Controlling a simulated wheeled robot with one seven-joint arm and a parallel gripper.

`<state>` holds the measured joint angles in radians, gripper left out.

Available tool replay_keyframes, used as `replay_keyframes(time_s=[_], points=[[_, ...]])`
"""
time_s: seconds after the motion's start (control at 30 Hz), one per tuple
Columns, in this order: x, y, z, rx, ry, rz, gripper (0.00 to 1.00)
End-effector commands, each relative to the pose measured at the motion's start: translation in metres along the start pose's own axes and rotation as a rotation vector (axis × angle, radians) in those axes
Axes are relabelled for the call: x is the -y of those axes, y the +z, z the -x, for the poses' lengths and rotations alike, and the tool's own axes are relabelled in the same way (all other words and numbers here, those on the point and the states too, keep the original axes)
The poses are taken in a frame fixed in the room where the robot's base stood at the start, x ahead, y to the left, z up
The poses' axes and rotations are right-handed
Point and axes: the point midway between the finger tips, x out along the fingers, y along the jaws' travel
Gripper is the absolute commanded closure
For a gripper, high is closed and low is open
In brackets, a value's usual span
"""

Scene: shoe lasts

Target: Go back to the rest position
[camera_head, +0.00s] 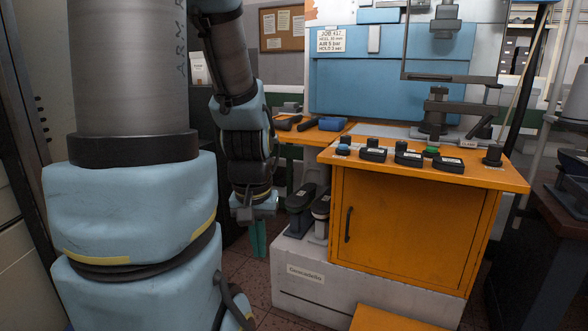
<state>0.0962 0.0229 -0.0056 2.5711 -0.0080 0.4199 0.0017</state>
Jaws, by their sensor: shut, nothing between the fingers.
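My gripper (258,238) hangs at the end of my arm, left of the orange cabinet, with its teal fingers pointing down. The fingers are close together with nothing seen between them. It is in front of and just left of two dark shoe lasts (302,199) that stand on a pale block (345,285) beside the cabinet. My arm's large blue and grey links fill the left side and hide what is behind them.
A dark table (560,210) stands at the right. Tiled floor (250,285) shows below my gripper.

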Motion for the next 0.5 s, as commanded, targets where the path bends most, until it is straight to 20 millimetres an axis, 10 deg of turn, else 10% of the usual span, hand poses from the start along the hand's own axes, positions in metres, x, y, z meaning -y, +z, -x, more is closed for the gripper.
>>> replay_keyframes(time_s=[0.5], points=[[-0.003,-0.024,0.145,-0.011,0.0,-0.003,1.0]])
